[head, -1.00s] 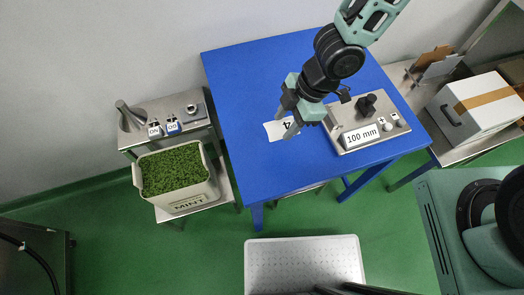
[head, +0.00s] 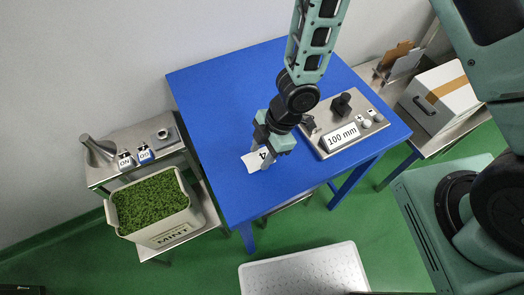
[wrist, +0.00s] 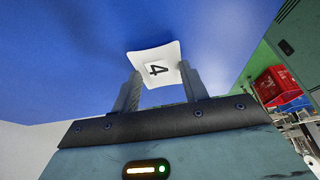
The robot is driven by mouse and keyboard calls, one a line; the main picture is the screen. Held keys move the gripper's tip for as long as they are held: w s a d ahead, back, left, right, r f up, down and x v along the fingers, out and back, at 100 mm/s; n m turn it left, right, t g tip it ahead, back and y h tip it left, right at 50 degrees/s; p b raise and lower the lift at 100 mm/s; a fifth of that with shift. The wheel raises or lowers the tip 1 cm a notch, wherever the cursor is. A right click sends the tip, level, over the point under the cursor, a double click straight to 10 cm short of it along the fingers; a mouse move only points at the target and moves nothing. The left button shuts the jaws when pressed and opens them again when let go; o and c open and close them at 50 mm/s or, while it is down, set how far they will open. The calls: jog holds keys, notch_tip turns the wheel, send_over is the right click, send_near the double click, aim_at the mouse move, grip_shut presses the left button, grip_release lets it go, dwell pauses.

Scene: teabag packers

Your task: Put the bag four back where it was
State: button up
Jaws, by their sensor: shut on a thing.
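The bag four (head: 252,162) is a flat white square with a black 4. In the head view it is over the left front part of the blue table (head: 212,112). My gripper (head: 264,165) is shut on it, with the fingers pointing down at the tabletop. In the wrist view my gripper (wrist: 161,80) has the bag (wrist: 141,56) between its two fingertips, with the printed side showing. I cannot tell whether the bag touches the table or is held just above it.
A metal device (head: 318,142) reading "100 mm" stands right of my gripper. A mint bin (head: 180,226) full of green leaves and a metal bench (head: 104,172) with ON and OFF buttons are at left. A white box (head: 448,100) is at right. The table left of the bag is clear.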

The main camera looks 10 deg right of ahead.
jog(key=shift+f, duration=0.2)
jog(key=o, duration=1)
jog(key=shift+r, duration=0.15)
jog(key=w+d+r+m+t+h+p, duration=0.1)
jog(key=d+r+m+p, duration=0.2)
jog(key=r, duration=0.6)
jog(key=w+d+r+t+h+p, duration=0.1)
jog(key=w+d+r+h+p, duration=0.3)
jog(key=r, duration=0.6)
jog(key=s+r+m, duration=0.3)
jog(key=s+r, duration=0.2)
jog(key=s+r+m+y, duration=0.1)
jog(key=s+r+m, duration=0.3)
jog(key=s+r, duration=0.1)
jog(key=s+r+m, duration=0.3)
jog(key=s+r, duration=0.2)
jog(key=s, duration=0.1)
jog(key=shift+s+r+g+p, duration=0.3)
jog(key=shift+r+g+p, duration=0.05)
jog(key=shift+g, duration=0.05)
